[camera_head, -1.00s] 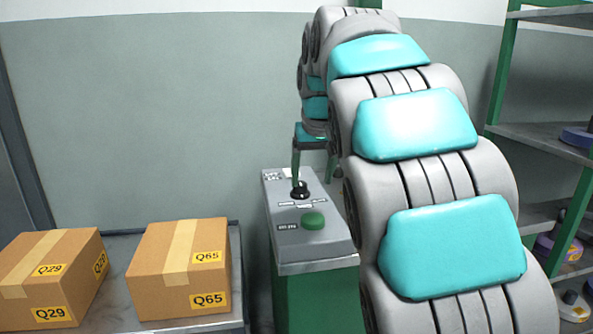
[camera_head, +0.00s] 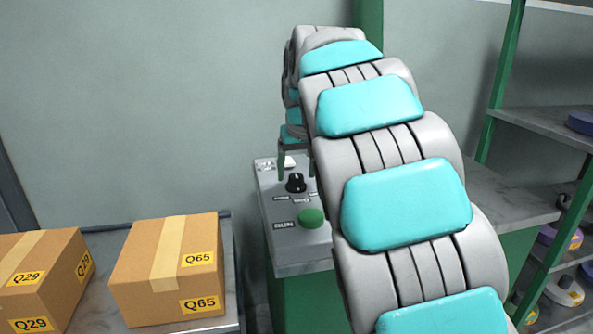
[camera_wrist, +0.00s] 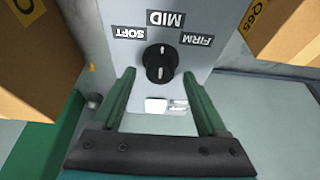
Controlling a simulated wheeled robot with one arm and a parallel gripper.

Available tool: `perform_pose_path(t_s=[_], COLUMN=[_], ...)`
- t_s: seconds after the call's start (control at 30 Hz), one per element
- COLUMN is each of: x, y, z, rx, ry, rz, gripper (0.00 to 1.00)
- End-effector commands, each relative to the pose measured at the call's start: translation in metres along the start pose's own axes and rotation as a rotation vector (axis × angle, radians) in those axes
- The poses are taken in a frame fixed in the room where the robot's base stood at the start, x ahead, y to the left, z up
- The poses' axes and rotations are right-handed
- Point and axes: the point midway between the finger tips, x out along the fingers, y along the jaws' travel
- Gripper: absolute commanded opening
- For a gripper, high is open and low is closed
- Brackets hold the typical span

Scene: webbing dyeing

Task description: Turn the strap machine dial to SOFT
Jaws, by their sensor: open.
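The strap machine (camera_head: 300,255) is a grey control box on a green stand, left of my arm in the head view. Its black dial (camera_head: 296,183) stands on the sloped top; it also shows in the wrist view (camera_wrist: 160,62). Around the dial are the labels SOFT (camera_wrist: 133,32), MID (camera_wrist: 173,20) and FIRM (camera_wrist: 197,39), upside down in the wrist view. The dial's ridge lies roughly in line with MID. My gripper (camera_wrist: 160,77) is open, its green fingers apart on either side of the dial's near edge. I cannot tell whether they touch it.
A green RUN button (camera_head: 311,218) sits on the panel in front of the dial. Two cardboard boxes, Q29 (camera_head: 45,280) and Q65 (camera_head: 165,270), stand on a grey table at left. Shelves (camera_head: 540,125) with spools are at right.

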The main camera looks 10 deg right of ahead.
Motion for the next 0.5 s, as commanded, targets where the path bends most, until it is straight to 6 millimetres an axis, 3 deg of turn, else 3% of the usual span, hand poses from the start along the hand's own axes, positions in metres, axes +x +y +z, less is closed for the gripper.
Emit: perform_pose_path(t_s=[0.33,0.5], x=[0.0086,0.0085], y=[0.0001,0.0001], z=[-0.0004,-0.0003], rx=[0.000,0.000], ry=[0.003,0.002], rz=[0.000,0.000], gripper=[0.76,0.57])
